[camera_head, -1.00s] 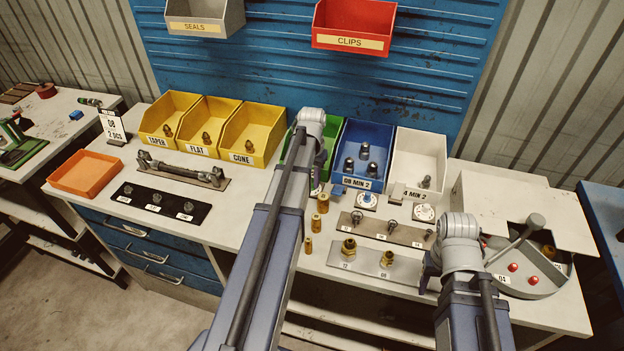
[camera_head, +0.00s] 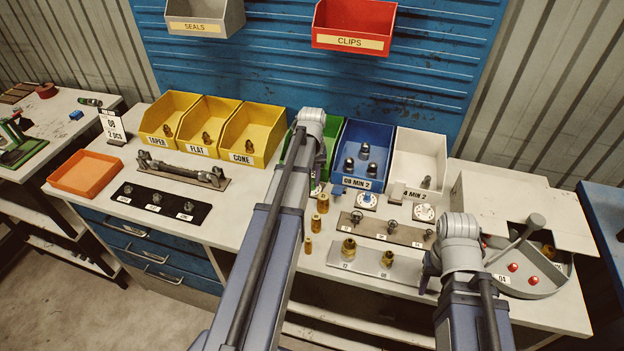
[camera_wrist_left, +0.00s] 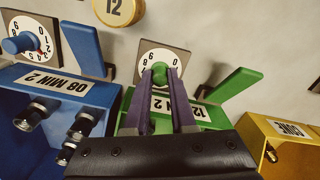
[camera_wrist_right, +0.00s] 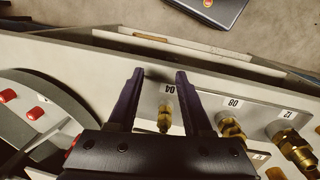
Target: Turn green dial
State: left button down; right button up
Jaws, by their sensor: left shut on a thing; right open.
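The green dial knob (camera_wrist_left: 159,72) stands on a white numbered dial plate (camera_wrist_left: 148,57) in the left wrist view. My left gripper (camera_wrist_left: 159,80) is shut on the green knob, one finger on each side. The dial sits in front of the green bin (camera_wrist_left: 205,112), whose label is partly hidden by the fingers. In the head view my left arm covers the dial. My right gripper (camera_wrist_right: 160,75) is open above the fittings plate, with a small brass fitting by the label 04 between and below its fingers.
The blue bin (camera_head: 362,150) with its blue-knobbed dial (camera_head: 367,200) and the white bin (camera_head: 418,160) with its dial (camera_head: 424,212) stand to the right. Yellow bins (camera_head: 205,125) stand to the left. A round grey tray (camera_head: 530,275) with red buttons lies at far right.

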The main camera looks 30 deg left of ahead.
aim_at(312, 181)
dwell(0.5)
pick_arm(q)
jog(key=c, duration=0.8)
grip_release()
jog(key=shift+o, duration=0.2)
pick_arm(e)
jog(key=shift+r, duration=0.1)
pick_arm(q)
notch_tip(312, 181, up, 8)
jog(key=p, duration=0.8)
pick_arm(e)
notch_tip(312, 181, up, 8)
pick_arm(q)
jog(key=shift+f, duration=0.1)
pick_arm(e)
jog(key=shift+f, duration=0.2)
